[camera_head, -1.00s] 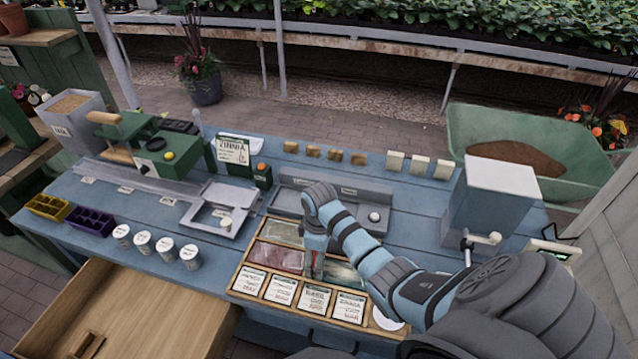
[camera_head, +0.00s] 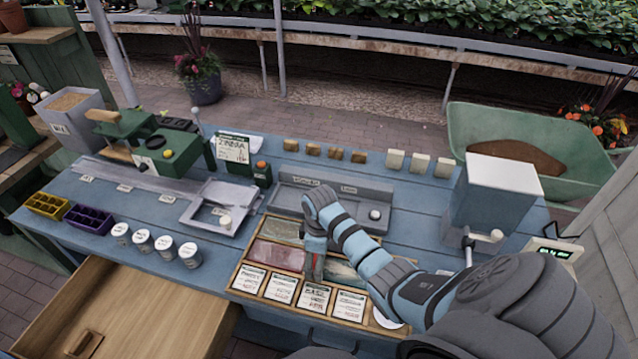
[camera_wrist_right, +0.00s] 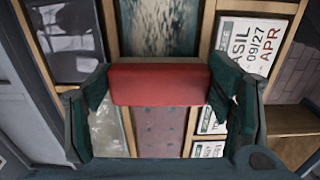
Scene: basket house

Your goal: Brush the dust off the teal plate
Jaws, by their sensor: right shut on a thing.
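My right gripper (camera_head: 313,272) is shut on a red block-like thing (camera_wrist_right: 160,84), likely the brush handle. Any bristles are hidden beneath it. The gripper points down over a wooden tray (camera_head: 235,276) of coloured plates. The teal plate (camera_head: 345,272), streaked with pale patches, lies just right of the gripper. It also shows in the right wrist view (camera_wrist_right: 160,28), beyond the red block. I cannot tell whether the held thing touches it. My left gripper is not in view.
A maroon plate (camera_head: 277,257) and a greyish-green plate (camera_head: 284,230) lie left of the gripper. A dark plate (camera_wrist_right: 66,40) shows in the wrist view. Seed packets (camera_head: 281,289) line the tray's front. A grey mill-like box (camera_head: 490,205) stands right, and an open drawer (camera_head: 150,310) juts out front left.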

